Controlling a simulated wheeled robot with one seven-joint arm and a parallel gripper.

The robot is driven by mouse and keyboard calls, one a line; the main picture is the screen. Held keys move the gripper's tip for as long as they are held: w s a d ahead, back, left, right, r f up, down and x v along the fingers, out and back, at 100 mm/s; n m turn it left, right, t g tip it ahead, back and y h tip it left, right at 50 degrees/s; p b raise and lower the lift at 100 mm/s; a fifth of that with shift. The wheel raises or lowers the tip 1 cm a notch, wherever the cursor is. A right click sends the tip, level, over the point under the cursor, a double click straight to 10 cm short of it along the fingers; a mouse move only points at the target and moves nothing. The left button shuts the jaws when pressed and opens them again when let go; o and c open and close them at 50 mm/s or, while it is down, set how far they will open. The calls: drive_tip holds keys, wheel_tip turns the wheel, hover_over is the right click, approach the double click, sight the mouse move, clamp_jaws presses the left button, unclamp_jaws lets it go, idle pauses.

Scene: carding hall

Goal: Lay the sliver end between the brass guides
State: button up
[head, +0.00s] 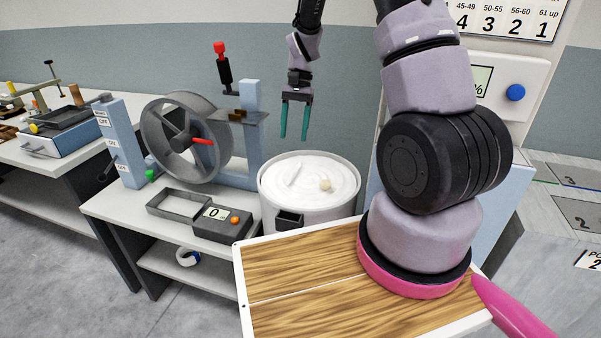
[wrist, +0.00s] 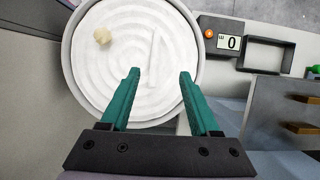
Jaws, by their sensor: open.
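The white coiled sliver (head: 308,172) fills a round grey can (head: 308,212); it also shows in the wrist view (wrist: 120,75). A thin white strip (wrist: 154,45) and a small cream lump (wrist: 102,36) lie on the coils; I cannot tell which is the sliver end. My gripper (head: 294,138) points down above the can, open and empty. In the wrist view its teal fingers (wrist: 159,73) are apart over the can's near part, touching nothing. Brass guides (head: 236,116) sit on a blue post left of my gripper; in the wrist view two brass pieces (wrist: 303,127) show at the right.
A grey wheel (head: 185,135) with a red handle stands left of the post. A counter box reading 0 (head: 222,222) and an empty grey tray (head: 178,205) lie on the bench before it. A red-topped black tool (head: 223,68) rises above the guides.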

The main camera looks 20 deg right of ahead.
sight(292, 173)
drive_tip(key=x, duration=0.5)
drive_tip(key=shift+d+f, duration=0.15)
drive_tip(key=shift+f, duration=0.15)
drive_tip(key=x, duration=0.2)
drive_tip(key=s+x, duration=0.1)
drive_tip(key=x, duration=0.1)
drive_tip(key=shift+d+f, duration=0.1)
drive_tip(key=shift+f, duration=0.2)
drive_tip(key=shift+s+f, duration=0.15)
drive_tip(key=shift+f, duration=0.3)
drive_tip(key=shift+f, duration=0.15)
clamp_jaws()
